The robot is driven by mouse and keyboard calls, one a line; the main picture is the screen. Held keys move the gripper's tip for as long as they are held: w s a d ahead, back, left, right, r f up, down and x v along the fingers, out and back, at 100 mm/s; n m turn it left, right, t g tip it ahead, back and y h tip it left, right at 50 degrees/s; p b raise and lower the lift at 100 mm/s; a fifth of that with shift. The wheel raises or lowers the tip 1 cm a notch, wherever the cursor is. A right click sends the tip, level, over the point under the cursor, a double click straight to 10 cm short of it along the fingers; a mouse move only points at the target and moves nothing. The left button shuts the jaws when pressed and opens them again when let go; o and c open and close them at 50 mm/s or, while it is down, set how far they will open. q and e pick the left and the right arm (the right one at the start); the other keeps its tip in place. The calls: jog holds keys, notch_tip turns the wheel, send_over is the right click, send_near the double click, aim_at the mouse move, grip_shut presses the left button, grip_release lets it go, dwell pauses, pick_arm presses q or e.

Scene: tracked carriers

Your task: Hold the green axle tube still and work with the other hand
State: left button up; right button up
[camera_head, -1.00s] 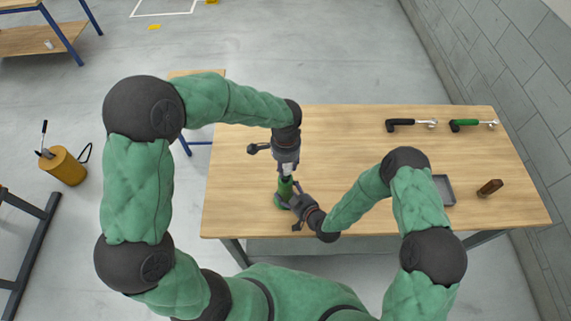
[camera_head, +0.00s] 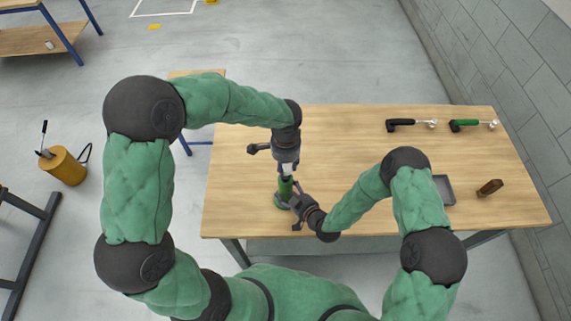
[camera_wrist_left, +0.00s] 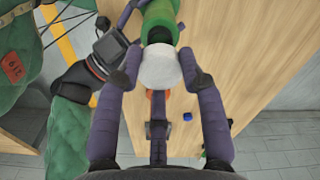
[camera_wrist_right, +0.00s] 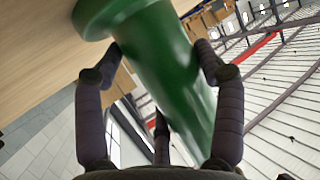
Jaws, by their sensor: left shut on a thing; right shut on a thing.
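The green axle tube (camera_head: 285,187) stands upright on its wide foot near the table's front edge. My right gripper (camera_head: 293,198) is shut around the tube's side; the tube (camera_wrist_right: 168,70) fills the gap between its fingers in the right wrist view. My left gripper (camera_head: 287,172) is above the tube, pointing down, and is shut on a pale white round piece (camera_wrist_left: 160,67). The white piece lines up with the tube's dark mouth (camera_wrist_left: 158,33). I cannot tell whether it is seated in the mouth or just above it.
The wooden table (camera_head: 350,150) is mostly bare. A black-handled tool (camera_head: 410,123) and a green-handled tool (camera_head: 472,124) lie at its back right. A grey tray (camera_head: 444,190) and a brown block (camera_head: 490,188) are at the right. A yellow canister (camera_head: 64,167) stands left.

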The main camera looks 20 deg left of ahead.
aim_at(286, 173)
pick_arm(q)
jog(key=shift+f, duration=0.15)
jog(key=shift+f, duration=0.9)
jog(key=shift+f, duration=1.4)
dwell(0.9)
jog(key=o, duration=0.9)
jog(key=shift+r, duration=0.1)
notch_tip(286, 173, up, 12)
jog(key=shift+f, duration=0.1)
